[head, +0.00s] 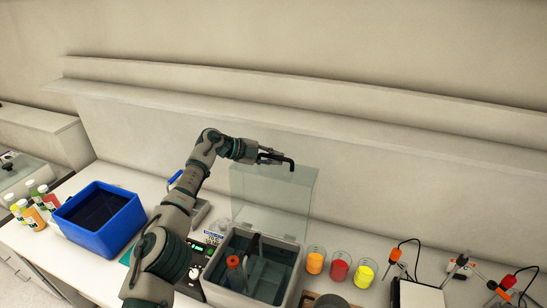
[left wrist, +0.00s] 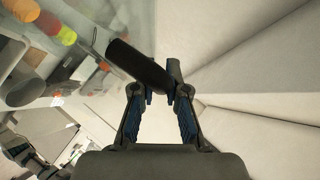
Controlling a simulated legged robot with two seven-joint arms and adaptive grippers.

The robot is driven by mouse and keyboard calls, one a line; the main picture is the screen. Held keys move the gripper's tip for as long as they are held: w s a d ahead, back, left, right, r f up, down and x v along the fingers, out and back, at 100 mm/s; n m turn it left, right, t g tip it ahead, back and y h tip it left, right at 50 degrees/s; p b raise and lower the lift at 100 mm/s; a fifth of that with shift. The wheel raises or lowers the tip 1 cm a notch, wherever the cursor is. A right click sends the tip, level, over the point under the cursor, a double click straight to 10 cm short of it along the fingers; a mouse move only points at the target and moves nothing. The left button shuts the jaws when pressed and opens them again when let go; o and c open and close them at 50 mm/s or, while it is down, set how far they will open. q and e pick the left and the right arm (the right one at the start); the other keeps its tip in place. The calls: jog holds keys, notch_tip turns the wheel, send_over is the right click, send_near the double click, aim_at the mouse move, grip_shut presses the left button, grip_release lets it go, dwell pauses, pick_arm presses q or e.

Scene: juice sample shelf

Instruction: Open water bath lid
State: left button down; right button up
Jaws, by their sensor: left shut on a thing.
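The water bath (head: 222,290) is a grey-white tank on the bench, open at the top, with dark bottle-like items and an orange cap inside. Its clear lid (head: 290,192) stands about upright at the tank's back edge. My left gripper (head: 272,157) is at the lid's upper edge, shut on the black lid handle (head: 291,165). In the left wrist view the handle (left wrist: 140,65) crosses between the fingertips (left wrist: 162,95), which hide part of it.
A blue bin (head: 130,225) and several juice bottles (head: 30,207) stand at the left. Orange, red (head: 338,270) and yellow beakers stand right of the bath. A stand with cables (head: 420,290) is further right. The wall ledge (head: 300,125) runs behind the lid.

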pick_arm(q)
jog(key=c, duration=1.2)
grip_release()
jog(key=shift+w+d, duration=0.1)
jog(key=shift+d+f, duration=0.1)
jog(key=shift+d, duration=0.05)
pick_arm(e)
jog(key=shift+w+d, duration=0.35)
jog(key=shift+d, duration=0.25)
pick_arm(q)
jog(key=shift+a+r, duration=0.2)
jog(key=shift+a, duration=0.2)
notch_tip(320, 180, up, 5)
send_over(243, 170)
jog(key=shift+a+f, duration=0.15)
jog(key=shift+a, duration=0.1)
pick_arm(e)
jog(key=shift+a, duration=0.2)
pick_arm(q)
jog(key=shift+d, duration=0.2)
pick_arm(e)
jog(key=shift+d, duration=0.1)
